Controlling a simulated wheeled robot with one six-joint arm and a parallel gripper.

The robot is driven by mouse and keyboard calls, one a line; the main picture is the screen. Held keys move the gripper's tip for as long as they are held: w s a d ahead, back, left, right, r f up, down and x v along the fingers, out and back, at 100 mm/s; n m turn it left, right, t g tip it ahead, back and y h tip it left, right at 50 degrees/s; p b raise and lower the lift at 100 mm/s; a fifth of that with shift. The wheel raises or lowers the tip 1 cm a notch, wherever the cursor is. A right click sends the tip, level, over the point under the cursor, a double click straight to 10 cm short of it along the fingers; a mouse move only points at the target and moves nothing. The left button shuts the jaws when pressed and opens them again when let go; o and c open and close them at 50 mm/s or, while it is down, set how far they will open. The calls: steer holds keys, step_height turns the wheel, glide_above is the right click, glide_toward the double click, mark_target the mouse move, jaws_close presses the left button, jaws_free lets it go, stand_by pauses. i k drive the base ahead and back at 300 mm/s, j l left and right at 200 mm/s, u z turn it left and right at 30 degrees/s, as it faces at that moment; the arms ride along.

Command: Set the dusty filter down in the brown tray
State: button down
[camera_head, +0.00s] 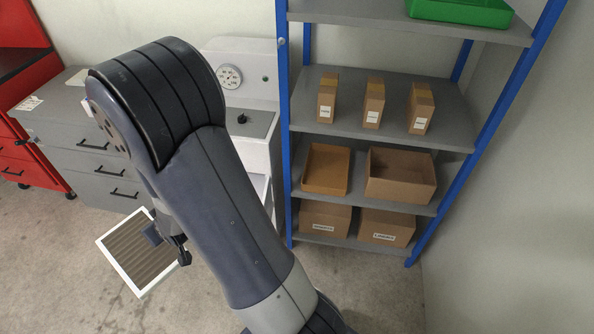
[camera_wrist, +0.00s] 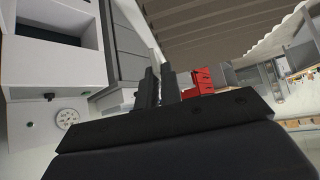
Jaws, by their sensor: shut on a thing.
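The dusty filter (camera_head: 133,255) is a flat square with a white frame and brown-grey pleats. It hangs tilted above the floor at the left of the head view, and its pleats fill the upper right of the wrist view (camera_wrist: 225,25). My gripper (camera_head: 163,238) is shut on its right edge; the fingers (camera_wrist: 160,88) show in the wrist view. The brown tray (camera_head: 326,188) is on the shelf rack's lower middle shelf, at the left, well to the right of the filter. It looks empty. My arm hides part of the gripper.
An open cardboard box (camera_head: 400,190) stands right beside the tray. Closed boxes (camera_head: 325,220) sit below, and three narrow cartons (camera_head: 373,103) stand above. A blue upright (camera_head: 283,130) borders the rack's left side. A white machine (camera_head: 250,92) and grey drawers (camera_head: 85,150) stand left of it.

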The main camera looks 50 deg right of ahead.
mark_target(327, 171)
steer(key=z, duration=1.6)
